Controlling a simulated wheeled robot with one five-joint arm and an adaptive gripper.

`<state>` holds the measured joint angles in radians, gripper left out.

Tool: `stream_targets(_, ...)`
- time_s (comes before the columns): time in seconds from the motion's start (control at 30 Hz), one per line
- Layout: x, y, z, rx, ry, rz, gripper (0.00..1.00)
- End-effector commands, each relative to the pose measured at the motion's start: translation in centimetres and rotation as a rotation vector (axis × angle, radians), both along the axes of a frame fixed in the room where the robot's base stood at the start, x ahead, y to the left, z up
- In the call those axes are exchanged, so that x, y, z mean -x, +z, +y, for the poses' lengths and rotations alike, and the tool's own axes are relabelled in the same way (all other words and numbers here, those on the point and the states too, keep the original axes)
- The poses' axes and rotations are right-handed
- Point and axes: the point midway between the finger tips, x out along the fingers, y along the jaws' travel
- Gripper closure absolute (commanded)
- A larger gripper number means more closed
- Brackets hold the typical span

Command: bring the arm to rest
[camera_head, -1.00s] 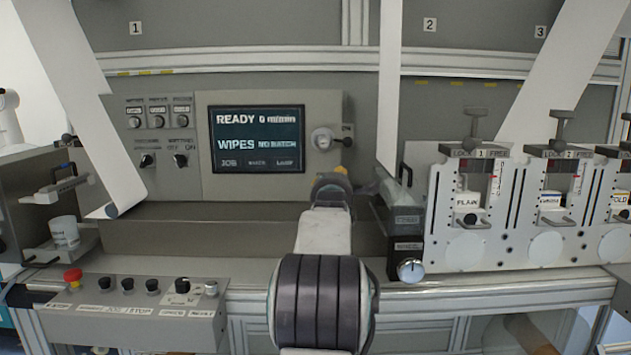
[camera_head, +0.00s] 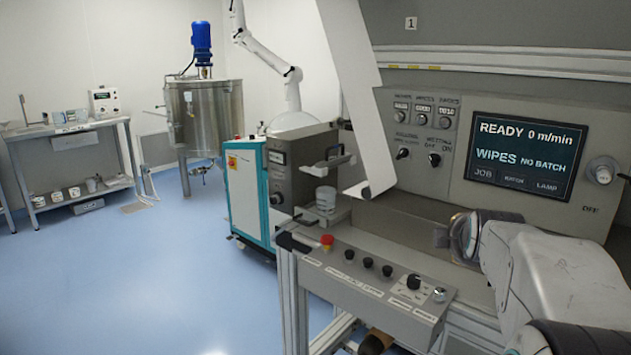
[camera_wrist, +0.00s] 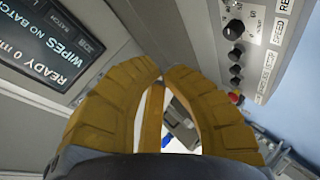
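In the head view my gripper (camera_head: 450,238) is at the end of my grey arm, at lower right, in front of the grey machine's lower ledge. In the wrist view the yellow-brown fingers of my gripper (camera_wrist: 162,73) curve in and their tips come together, with nothing seen held between them. A narrower finger shows between the two wide ones. The far side of the fingertips is hidden.
The control panel's screen (camera_head: 522,155) reads READY 0 m/min, WIPES NO BATCH. A button box with a red stop button (camera_head: 326,240) juts out at the front. A white web (camera_head: 352,90) hangs down left of the panel. Blue floor (camera_head: 150,280) is open at left.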

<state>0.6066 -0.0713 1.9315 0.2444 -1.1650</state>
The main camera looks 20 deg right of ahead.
Motion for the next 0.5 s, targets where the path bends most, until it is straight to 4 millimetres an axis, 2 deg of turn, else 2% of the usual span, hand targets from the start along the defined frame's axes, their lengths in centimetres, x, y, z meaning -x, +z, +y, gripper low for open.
stream_targets(0.03,0.5,0.8,3.6,-0.095,0.012,0.006,1.00)
stream_targets(0.13,2.6,-0.2,9.9,-0.297,-0.007,0.040,1.00)
stream_targets(0.2,4.7,-0.9,13.9,-0.424,-0.033,0.078,1.00)
stream_targets(0.33,9.5,-2.2,19.8,-0.618,-0.110,0.169,1.00)
stream_targets(0.4,12.1,-2.8,22.2,-0.695,-0.159,0.219,1.00)
stream_targets(0.5,15.6,-3.6,24.5,-0.773,-0.229,0.283,1.00)
